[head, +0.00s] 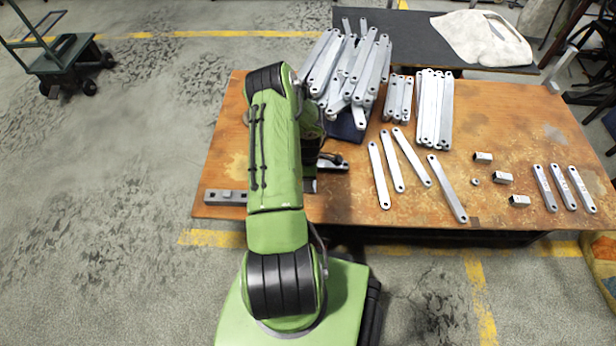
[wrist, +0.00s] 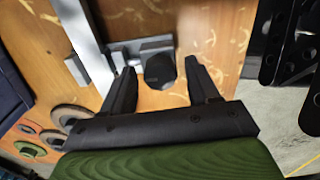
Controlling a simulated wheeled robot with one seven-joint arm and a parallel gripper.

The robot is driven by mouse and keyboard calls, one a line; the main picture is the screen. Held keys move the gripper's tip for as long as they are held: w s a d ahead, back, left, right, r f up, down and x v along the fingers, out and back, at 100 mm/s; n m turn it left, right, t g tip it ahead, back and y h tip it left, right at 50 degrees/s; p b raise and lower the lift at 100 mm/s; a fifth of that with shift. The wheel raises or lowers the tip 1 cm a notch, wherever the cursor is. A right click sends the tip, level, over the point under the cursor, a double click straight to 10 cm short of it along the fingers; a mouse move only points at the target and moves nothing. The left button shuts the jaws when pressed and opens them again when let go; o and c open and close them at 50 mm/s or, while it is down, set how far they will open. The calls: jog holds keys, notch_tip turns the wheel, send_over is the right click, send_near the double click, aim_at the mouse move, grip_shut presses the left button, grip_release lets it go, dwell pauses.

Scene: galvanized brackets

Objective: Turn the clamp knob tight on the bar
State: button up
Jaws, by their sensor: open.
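In the wrist view, a dark rounded knob (wrist: 160,70) lies between the fingertips of my gripper (wrist: 162,80). The fingers are apart, with a gap visible on both sides of the knob. A grey clamp block (wrist: 140,47) sits just beyond the knob, against a long pale metal bar (wrist: 90,55) at the left. In the head view, a grey bar (head: 225,197) shows along the table's front left edge. My arm hides its middle, the knob and most of the gripper.
The rusty-brown table (head: 500,120) carries a heap of metal strips (head: 350,65) and loose strips (head: 447,188) right of my arm. Small blocks (head: 502,178) lie farther right. In the wrist view, a black perforated part (wrist: 292,45) is at the right and round discs (wrist: 75,117) are lower left.

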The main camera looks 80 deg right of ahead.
jog(key=n+p, duration=0.1)
jog(key=n, duration=0.5)
jog(key=shift+r, duration=0.1)
jog(key=n+p, duration=0.1)
jog(key=n, duration=0.2)
jog(key=shift+n, duration=0.4)
jog(key=n+p, duration=0.1)
jog(key=n, duration=0.1)
jog(key=shift+n, duration=0.4)
jog(key=c, duration=1)
jog(key=shift+o, duration=0.2)
